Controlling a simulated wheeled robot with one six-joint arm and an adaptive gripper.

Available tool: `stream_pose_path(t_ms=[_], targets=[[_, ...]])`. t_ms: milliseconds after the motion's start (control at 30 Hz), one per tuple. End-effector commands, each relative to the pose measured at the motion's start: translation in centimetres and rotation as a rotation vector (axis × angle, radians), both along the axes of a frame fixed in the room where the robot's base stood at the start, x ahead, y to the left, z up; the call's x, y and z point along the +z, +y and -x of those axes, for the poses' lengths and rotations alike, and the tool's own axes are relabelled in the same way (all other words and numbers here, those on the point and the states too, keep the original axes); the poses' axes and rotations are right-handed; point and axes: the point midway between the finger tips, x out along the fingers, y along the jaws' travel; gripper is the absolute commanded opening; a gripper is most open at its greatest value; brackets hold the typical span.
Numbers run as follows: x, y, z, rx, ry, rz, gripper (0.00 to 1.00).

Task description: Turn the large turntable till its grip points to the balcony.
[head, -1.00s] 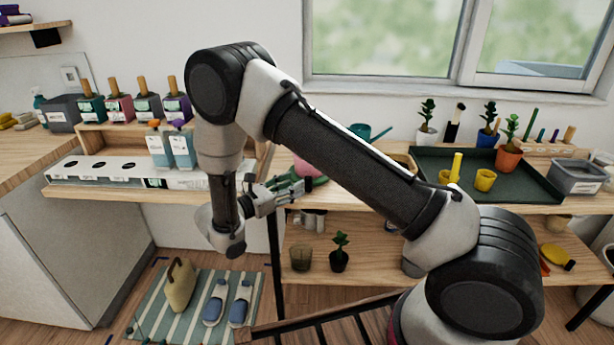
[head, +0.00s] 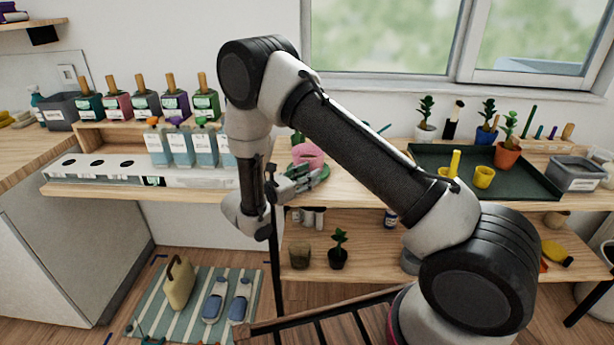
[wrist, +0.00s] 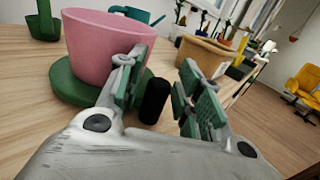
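The large turntable is a round green disc (wrist: 68,88) on the wooden counter, with a pink pot (wrist: 105,45) standing on it. In the head view the pot (head: 308,154) shows just behind my gripper (head: 298,182), and part of the green disc (head: 323,172) shows beside it. A black upright grip (wrist: 155,100) stands at the turntable's near right edge. My gripper (wrist: 162,95) is open, with its green-padded fingers on either side of the grip. The grip is close to the left finger, with a gap to the right one; contact cannot be told. I cannot identify the balcony.
Labelled bottles (head: 180,150) stand left of my arm. A dark green tray (head: 535,180) with yellow cups is on the right. A yellow chair (wrist: 305,85) stands across the floor.

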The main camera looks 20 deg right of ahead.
Motion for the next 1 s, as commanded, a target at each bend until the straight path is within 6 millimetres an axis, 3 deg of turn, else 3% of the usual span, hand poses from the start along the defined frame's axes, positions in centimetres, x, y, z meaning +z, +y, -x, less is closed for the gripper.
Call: stream_pose_path(t_ms=[33, 167, 633, 1000], targets=[[0.00, 0.01, 0.00, 0.000, 0.000, 0.000, 0.21], [0.00, 0.01, 0.00, 0.000, 0.000, 0.000, 0.00], [0.00, -0.13, 0.07, 0.031, 0.000, 0.000, 0.00], [0.00, -0.93, 0.24, 0.176, 0.002, 0.000, 0.00]])
